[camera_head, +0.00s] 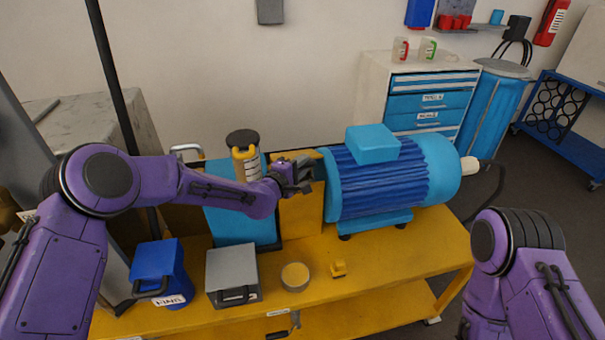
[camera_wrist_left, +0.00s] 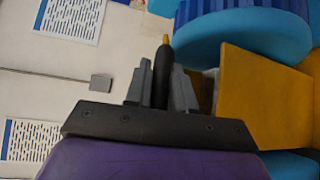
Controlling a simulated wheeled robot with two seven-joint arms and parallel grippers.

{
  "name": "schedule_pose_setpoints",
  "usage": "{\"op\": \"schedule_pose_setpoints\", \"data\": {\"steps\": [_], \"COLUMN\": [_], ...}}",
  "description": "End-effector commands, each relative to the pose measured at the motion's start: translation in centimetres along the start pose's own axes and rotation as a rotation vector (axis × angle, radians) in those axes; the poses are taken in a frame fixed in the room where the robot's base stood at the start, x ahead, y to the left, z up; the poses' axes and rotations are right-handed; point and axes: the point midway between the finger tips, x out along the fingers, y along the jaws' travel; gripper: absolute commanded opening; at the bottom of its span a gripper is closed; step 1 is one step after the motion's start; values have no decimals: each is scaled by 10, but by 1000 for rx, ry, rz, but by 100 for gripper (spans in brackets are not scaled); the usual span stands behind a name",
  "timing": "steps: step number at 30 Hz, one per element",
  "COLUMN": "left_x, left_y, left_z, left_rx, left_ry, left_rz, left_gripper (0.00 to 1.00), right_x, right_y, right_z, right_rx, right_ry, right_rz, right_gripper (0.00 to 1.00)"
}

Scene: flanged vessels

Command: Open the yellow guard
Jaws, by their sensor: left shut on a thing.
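The yellow guard (camera_head: 301,217) is between the blue block on the left and the blue motor (camera_head: 380,180) in the head view. Its yellow panel also fills the right of the left wrist view (camera_wrist_left: 262,95). My left gripper (camera_head: 303,176) is at the guard's upper part, beside the motor's left end. In the left wrist view its jaws (camera_wrist_left: 161,85) are shut on a slim dark handle with a yellow tip. The gripper hides part of the guard and what lies behind it. My right arm shows at the lower right, but its gripper is out of view.
The yellow bench (camera_head: 385,262) carries a blue box (camera_head: 160,262), a grey box (camera_head: 231,268), a round yellow-topped tin (camera_head: 295,276) and a small yellow piece (camera_head: 338,268). A yellow-and-black cylinder (camera_head: 244,160) stands behind my left forearm. The bench's front right is clear.

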Motion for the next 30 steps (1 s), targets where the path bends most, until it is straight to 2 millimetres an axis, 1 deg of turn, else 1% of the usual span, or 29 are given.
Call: {"op": "schedule_pose_setpoints", "data": {"steps": [1,3,9,15,25,26,27,30], "left_x": [2,4,8,10,10,10,10,10], "left_y": [8,14,25,29,29,29,29,29], "left_z": [-2,-5,-8,-10,-10,-10,-10,-10], "left_rx": [2,3,3,4,4,4,4,3], "left_ry": [1,2,1,1,1,1,1,1], "left_rz": [8,8,8,7,8,7,7,6], "left_gripper": [0,0,0,0,0,33,43,43], "right_x": [1,3,5,5,5,5,5,5], "right_y": [0,0,0,0,0,0,0,0], "right_z": [1,1,2,2,2,2,2,2], "right_rx": [0,0,0,0,0,0,0,0], "right_ry": [0,0,0,0,0,0,0,0], "right_rz": [0,0,0,0,0,0,0,0], "right_gripper": [43,43,43,43,43,43,43,43]}}
